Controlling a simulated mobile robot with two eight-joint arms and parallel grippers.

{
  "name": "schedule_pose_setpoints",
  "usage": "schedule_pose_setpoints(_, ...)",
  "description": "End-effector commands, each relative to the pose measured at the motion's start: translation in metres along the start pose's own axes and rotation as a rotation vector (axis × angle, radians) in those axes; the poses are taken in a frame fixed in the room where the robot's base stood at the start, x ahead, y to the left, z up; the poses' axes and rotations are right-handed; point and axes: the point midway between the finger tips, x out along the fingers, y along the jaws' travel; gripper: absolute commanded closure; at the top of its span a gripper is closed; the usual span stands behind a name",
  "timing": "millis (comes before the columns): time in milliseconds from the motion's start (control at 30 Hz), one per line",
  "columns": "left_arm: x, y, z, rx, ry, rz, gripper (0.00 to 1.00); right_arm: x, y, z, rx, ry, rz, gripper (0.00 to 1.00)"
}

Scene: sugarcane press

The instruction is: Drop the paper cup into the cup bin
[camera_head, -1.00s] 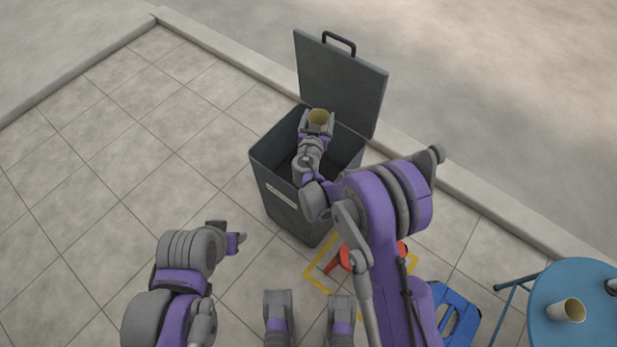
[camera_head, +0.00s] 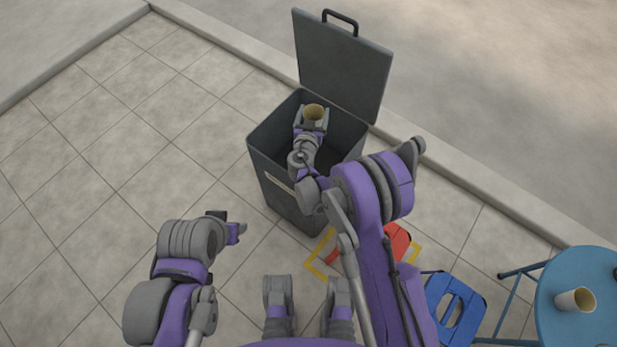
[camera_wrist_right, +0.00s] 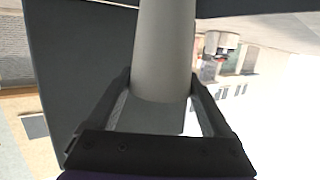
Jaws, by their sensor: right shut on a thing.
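The paper cup (camera_head: 314,112) is in my right gripper (camera_head: 312,124), held over the open mouth of the cup bin, its open end facing up in the head view. In the right wrist view the pale cup (camera_wrist_right: 164,50) sits between the two fingers of the gripper (camera_wrist_right: 163,100). The cup bin (camera_head: 288,195) is a dark grey square bin with a label on its front and its lid (camera_head: 343,68) raised at the back. My left gripper (camera_head: 236,228) is off to the left of the bin over the tiles; its finger gap cannot be made out.
A blue round table (camera_head: 560,320) at the lower right carries another paper cup (camera_head: 575,300). Tiles left of the bin are clear; a kerb (camera_head: 450,185) runs behind.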

Motion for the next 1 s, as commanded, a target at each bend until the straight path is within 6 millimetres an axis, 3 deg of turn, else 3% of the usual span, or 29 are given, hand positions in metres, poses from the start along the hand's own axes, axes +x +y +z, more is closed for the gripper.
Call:
schedule_pose_setpoints(167,-0.001,0.000,-0.001,0.000,0.000,0.000,0.50,0.000,0.000,-0.001,0.000,0.000,0.000,0.68)
schedule_pose_setpoints(200,-0.001,0.000,-0.001,0.000,0.000,0.000,0.50,0.000,0.000,-0.001,0.000,0.000,0.000,0.09)
schedule_pose_setpoints(267,-0.001,0.000,-0.001,0.000,0.000,0.000,0.50,0.000,0.000,-0.001,0.000,0.000,0.000,0.00)
schedule_pose_setpoints(500,-0.001,0.000,-0.001,0.000,0.000,0.000,0.50,-0.001,0.000,-0.001,0.000,0.000,0.000,0.00)
schedule_pose_setpoints(633,-0.002,0.000,-0.001,0.000,0.001,0.000,0.50,-0.011,0.000,-0.002,0.000,0.001,0.000,0.00)
schedule_pose_setpoints(1000,-0.006,0.000,-0.002,0.000,0.002,0.000,0.50,-0.083,-0.001,-0.002,0.000,0.001,-0.002,0.00)
